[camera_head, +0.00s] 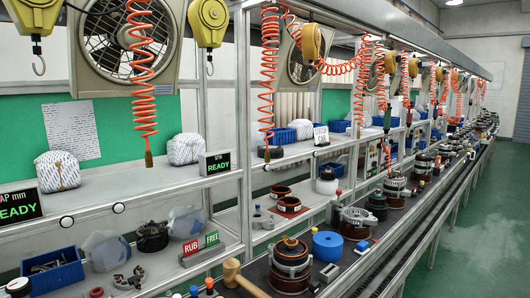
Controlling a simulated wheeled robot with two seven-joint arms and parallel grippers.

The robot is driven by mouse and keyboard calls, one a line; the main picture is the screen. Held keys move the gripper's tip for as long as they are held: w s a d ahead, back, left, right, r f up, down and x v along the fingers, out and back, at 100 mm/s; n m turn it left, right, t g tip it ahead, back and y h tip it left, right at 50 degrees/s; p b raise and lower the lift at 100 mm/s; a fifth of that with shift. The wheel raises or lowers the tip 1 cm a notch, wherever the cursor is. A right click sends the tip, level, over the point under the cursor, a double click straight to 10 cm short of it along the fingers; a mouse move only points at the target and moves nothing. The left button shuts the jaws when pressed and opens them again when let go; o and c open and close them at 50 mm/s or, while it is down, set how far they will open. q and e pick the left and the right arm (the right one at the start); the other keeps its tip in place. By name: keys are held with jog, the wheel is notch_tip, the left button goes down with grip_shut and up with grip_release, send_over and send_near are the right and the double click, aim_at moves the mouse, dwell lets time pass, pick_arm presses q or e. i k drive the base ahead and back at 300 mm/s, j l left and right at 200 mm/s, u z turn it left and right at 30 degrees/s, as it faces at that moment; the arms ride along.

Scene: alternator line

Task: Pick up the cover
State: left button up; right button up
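I cannot tell for certain which part is the cover. A silver metal housing part with openings (355,216) sits on the line at centre right and looks like an alternator cover. A similar silver part (394,183) sits farther along on a stack. A copper and metal alternator assembly (291,262) stands at the front of the line. A small grey metal piece (130,277) lies on the lower left shelf. Neither gripper shows in the head view.
A wooden mallet (241,277) and a blue round part (327,246) flank the front assembly. A blue bin (52,273) and a black part (152,237) stand on the lower left shelf. Orange coiled hoses (141,70) hang above. Green floor (485,245) is clear at right.

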aim_at(276, 151)
jog(key=l+u, duration=0.15)
jog(key=u, duration=0.55)
jog(key=l+u, duration=0.4)
jog(key=l, duration=0.3)
jog(key=l+u, duration=0.45)
jog(key=l, duration=0.25)
jog(key=k+l+u, duration=0.1)
jog(key=l, duration=0.3)
jog(key=k+l, duration=0.1)
jog(key=l, duration=0.3)
jog(key=k+l+u, duration=0.15)
jog(key=l, duration=0.65)
jog(key=k+l+u, duration=0.15)
jog(key=l, duration=0.25)
jog(key=k+l, duration=0.15)
jog(key=l, duration=0.2)
jog(key=k+l, duration=0.1)
jog(key=l, duration=0.3)
jog(key=k+l, duration=0.15)
jog(key=l, duration=0.2)
jog(key=k+l, duration=0.1)
jog(key=l, duration=0.3)
jog(key=k+l, duration=0.15)
jog(key=l, duration=0.2)
jog(key=k+l, duration=0.1)
jog(key=l, duration=0.25)
jog(key=i+j, duration=0.25)
